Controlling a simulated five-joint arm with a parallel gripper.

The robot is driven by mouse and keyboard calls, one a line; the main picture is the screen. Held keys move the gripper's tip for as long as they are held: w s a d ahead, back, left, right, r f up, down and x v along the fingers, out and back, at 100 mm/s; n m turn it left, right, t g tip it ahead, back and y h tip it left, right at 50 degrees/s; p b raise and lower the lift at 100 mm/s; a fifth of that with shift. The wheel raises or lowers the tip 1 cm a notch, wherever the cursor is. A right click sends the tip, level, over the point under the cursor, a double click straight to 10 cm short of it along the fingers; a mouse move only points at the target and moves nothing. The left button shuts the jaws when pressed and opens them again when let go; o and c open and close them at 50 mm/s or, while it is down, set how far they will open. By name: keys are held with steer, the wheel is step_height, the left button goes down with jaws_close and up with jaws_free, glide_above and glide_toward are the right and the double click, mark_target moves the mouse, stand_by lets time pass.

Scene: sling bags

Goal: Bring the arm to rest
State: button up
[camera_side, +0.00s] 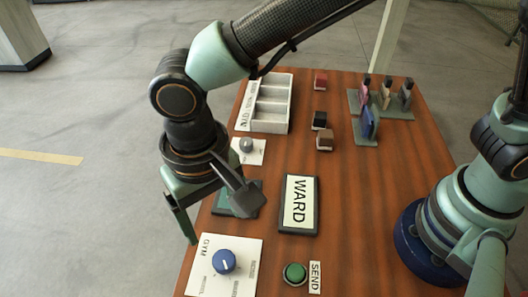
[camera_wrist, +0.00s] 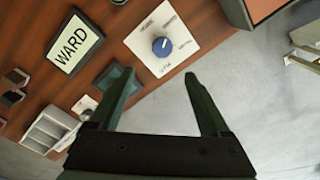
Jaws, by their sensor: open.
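My gripper (camera_side: 220,222) is open and empty, pointing down over the left edge of the wooden table (camera_side: 345,215). In the wrist view my gripper (camera_wrist: 160,76) shows two green fingers spread wide with nothing between them. Its left finger overlaps a dark green pad (camera_wrist: 115,77) in that view. In the side view the gripper partly hides this pad (camera_side: 257,188). Whether a finger touches the pad or table cannot be told. My arm is bent across the top of the side view.
A blue dial (camera_side: 224,261) on a white plate and a green button (camera_side: 295,273) are near the front. A WARD sign (camera_side: 299,202) lies mid-table. Behind are a grey dial (camera_side: 246,145), a compartment tray (camera_side: 272,122), small blocks (camera_side: 320,120) and small bags on stands (camera_side: 368,122).

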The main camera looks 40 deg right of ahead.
steer(key=w+d+r+t, duration=0.1)
steer(key=w+d+r, duration=0.45)
steer(key=d, duration=0.35)
steer(key=d+r+t, duration=0.2)
steer(key=d, duration=1.1)
steer(key=d+r+t, duration=0.2)
steer(key=d+r, duration=0.1)
steer(key=d, duration=1)
steer(key=shift+s+r, duration=0.15)
steer(key=shift+s, duration=0.25)
steer(key=shift+a, duration=0.1)
